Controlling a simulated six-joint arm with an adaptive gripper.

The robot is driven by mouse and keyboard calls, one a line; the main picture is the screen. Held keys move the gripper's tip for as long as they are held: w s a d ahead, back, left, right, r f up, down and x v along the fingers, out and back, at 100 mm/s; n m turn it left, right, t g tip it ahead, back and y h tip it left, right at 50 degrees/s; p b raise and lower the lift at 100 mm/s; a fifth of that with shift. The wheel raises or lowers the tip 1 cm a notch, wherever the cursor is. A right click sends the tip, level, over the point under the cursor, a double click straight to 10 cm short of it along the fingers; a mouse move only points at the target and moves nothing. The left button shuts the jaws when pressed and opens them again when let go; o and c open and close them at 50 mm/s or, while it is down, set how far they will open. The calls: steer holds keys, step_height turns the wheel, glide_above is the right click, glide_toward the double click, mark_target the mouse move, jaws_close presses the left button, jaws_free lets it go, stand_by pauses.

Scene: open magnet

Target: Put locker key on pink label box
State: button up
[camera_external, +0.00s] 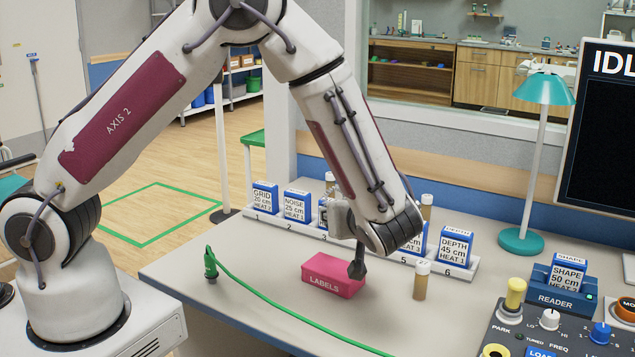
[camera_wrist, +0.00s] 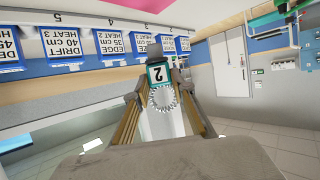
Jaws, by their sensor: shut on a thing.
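The pink box marked LABELS (camera_external: 334,276) sits on the bench in the external view. A pink patch, apparently the same box, shows at the top edge of the wrist view (camera_wrist: 150,3). My gripper (camera_external: 357,270) points down at the right end of the box; I cannot tell whether it touches. The key itself is not distinct in the external view.
A white rack (camera_external: 462,270) of numbered blue and white cartridges stands behind the box. A capped vial (camera_external: 421,281) stands to the right. A green cable (camera_external: 260,301) crosses the bench in front. The control panel (camera_external: 555,335) and reader (camera_external: 562,297) are at the right.

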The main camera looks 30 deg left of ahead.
steer(key=shift+f, duration=1.75)
steer(key=shift+f, duration=0.1)
steer(key=shift+f, duration=1.8)
steer(key=o, duration=0.9)
steer(key=shift+f, duration=0.1)
steer(key=shift+o, duration=0.2)
steer(key=v, duration=1.2)
